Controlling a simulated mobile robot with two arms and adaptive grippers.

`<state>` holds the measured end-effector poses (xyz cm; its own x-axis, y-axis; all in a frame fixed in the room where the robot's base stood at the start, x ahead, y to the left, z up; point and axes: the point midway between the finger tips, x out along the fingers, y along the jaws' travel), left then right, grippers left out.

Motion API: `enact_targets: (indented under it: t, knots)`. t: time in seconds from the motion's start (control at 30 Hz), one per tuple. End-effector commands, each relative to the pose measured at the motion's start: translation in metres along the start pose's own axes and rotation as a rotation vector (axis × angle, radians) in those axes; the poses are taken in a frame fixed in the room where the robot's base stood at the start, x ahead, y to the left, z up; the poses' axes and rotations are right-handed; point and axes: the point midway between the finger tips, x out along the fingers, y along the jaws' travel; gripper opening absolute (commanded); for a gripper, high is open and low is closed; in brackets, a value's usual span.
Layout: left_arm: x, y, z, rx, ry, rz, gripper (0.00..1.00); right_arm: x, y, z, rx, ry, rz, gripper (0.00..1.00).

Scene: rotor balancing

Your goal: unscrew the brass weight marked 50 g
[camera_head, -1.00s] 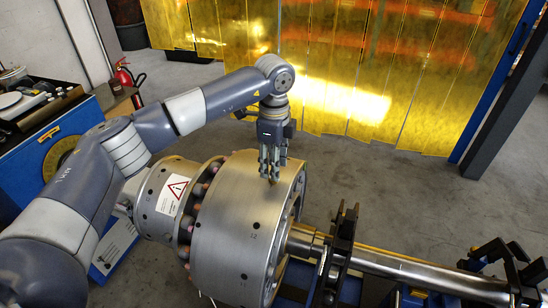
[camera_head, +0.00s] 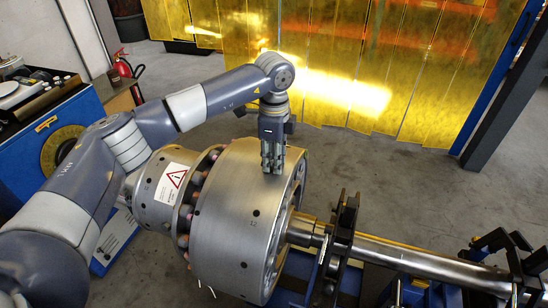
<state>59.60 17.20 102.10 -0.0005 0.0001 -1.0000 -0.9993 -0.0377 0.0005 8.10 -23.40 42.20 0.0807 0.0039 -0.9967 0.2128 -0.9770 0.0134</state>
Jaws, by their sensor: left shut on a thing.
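The large steel rotor drum (camera_head: 225,205) lies on its side in the middle of the view, with holes around its rim. My left gripper (camera_head: 272,171) points straight down at the top of the drum, near its right edge. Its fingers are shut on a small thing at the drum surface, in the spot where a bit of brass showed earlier. The brass weight itself is hidden by the fingers, and no 50 g mark can be read. My right gripper is not in view.
The rotor shaft (camera_head: 415,262) runs right from the drum through a black bearing stand (camera_head: 342,240). A blue cabinet (camera_head: 75,115) with small items on top stands at the left. A yellow curtain (camera_head: 340,60) hangs behind. Grey floor is free between curtain and rotor.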

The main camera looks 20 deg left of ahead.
Motion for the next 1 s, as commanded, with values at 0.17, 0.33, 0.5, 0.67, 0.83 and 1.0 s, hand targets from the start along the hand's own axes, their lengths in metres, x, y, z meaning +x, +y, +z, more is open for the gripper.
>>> enact_targets:
  t: [0.17, 0.33, 0.5, 0.67, 0.83, 1.0]
  knots:
    - [-0.002, 0.000, -0.001, -0.218, 0.001, 0.000, 0.00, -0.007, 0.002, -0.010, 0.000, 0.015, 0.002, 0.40]
    - [-0.003, 0.000, -0.001, -0.434, 0.001, 0.001, 0.00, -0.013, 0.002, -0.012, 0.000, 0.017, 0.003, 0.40]
    - [-0.007, 0.000, -0.002, -0.618, 0.003, 0.002, 0.00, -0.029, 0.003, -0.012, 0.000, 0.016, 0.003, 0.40]
    - [-0.009, -0.001, -0.003, -0.650, 0.006, 0.002, 0.00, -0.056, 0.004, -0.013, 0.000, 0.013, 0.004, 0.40]
    - [-0.010, -0.001, -0.003, -0.690, 0.006, 0.000, 0.00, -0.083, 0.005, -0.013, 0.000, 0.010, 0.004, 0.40]
    - [-0.010, -0.001, -0.003, -0.735, 0.008, -0.001, 0.00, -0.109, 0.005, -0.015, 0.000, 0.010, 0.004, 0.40]
